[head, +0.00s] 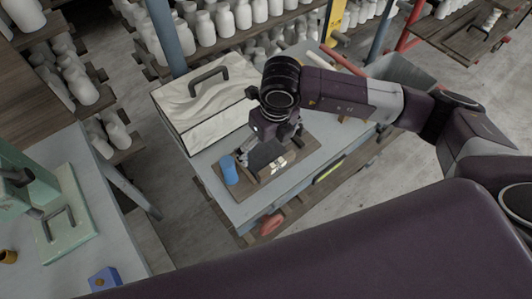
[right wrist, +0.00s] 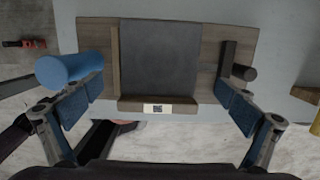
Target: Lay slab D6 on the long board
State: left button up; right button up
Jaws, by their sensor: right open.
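A dark grey slab (head: 266,153) lies flat on a brown wooden board (head: 241,193) on the grey table. In the right wrist view the slab (right wrist: 158,58) fills the middle of the board (right wrist: 209,45), with a wooden strip along its left and near edges. A small pale label (right wrist: 158,108) is on the near strip; I cannot read it, so I cannot tell if this is D6. My right gripper (head: 270,147) is above the slab, pointing down. Its fingers (right wrist: 158,92) are wide apart and empty. I cannot tell which board is the long board. My left gripper is out of view.
A dark brown block (right wrist: 236,62) is on the right side. A large white, patterned case (head: 203,100) with a handle stands behind on the table. Bottle shelves (head: 205,28) are at the back.

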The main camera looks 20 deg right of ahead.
aim_at(264, 153)
jog(key=f, duration=0.1)
jog(key=w+f+p, duration=0.1)
jog(key=f, duration=0.1)
jog(key=shift+w+a+f, duration=0.1)
jog(key=shift+a+f, duration=0.1)
jog(key=shift+f, duration=0.2)
jog(key=c, duration=1.4)
